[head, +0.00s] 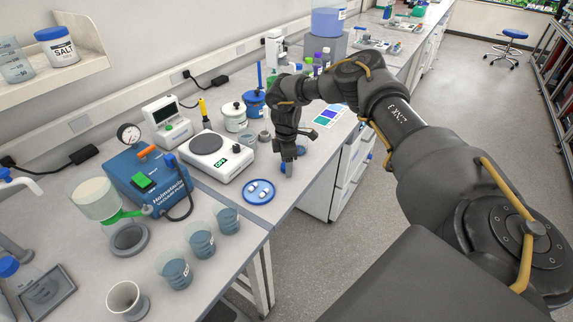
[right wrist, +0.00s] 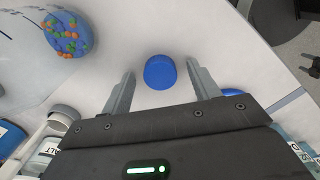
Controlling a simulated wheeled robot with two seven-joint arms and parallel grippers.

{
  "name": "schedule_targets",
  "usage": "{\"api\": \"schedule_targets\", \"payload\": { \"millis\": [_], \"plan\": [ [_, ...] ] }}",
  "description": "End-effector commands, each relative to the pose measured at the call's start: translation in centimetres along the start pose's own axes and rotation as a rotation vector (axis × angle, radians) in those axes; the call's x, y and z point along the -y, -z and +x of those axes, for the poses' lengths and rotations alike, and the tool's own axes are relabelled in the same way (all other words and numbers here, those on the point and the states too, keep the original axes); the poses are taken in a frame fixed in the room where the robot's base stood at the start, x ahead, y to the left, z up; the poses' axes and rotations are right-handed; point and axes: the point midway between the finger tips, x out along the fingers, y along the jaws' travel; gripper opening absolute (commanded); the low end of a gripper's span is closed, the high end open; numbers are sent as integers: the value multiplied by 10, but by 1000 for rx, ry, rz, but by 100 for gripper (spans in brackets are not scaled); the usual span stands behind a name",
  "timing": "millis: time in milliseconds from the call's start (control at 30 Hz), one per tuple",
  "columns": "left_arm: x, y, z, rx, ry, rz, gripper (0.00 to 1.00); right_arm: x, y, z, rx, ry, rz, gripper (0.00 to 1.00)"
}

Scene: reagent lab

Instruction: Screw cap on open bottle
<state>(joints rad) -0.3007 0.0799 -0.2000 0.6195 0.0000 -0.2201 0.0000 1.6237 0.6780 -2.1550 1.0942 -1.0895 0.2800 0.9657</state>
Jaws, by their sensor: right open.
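A round blue cap (right wrist: 160,72) lies on the pale bench top in the right wrist view, between and just beyond my fingertips. In the head view a bit of blue (head: 284,173) shows beside the fingertips, mostly hidden by them. My right gripper (head: 289,168) points down over the bench near its front edge. In the right wrist view its two fingers (right wrist: 160,88) are spread, with nothing held. I cannot pick out the open bottle with certainty. My left gripper is not in view.
A blue dish with white pieces (head: 259,191) sits left of my right gripper. Behind it stand a hotplate (head: 208,147) and a blue vacuum pump (head: 142,180). Several beakers (head: 200,242) line the near bench. Another blue object (right wrist: 232,93) is partly hidden behind the right finger.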

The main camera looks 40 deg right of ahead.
Motion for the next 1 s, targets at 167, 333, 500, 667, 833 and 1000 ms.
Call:
{"api": "schedule_targets", "payload": {
  "millis": [167, 333, 500, 667, 833, 1000],
  "plan": [
    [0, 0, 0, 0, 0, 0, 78, 0, 0, 2, -1, 0, 0, 61],
    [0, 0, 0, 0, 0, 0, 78, 0, 0, 1, -1, 0, 0, 61],
    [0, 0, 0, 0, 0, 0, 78, 0, 0, 1, -1, 0, 1, 40],
    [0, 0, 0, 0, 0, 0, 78, 0, 0, 1, -1, 0, 1, 19],
    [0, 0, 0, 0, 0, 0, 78, 0, 0, 1, -1, 0, 1, 14],
    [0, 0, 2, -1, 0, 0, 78, 0, 0, -1, -1, -1, 1, 14]
  ]
}}
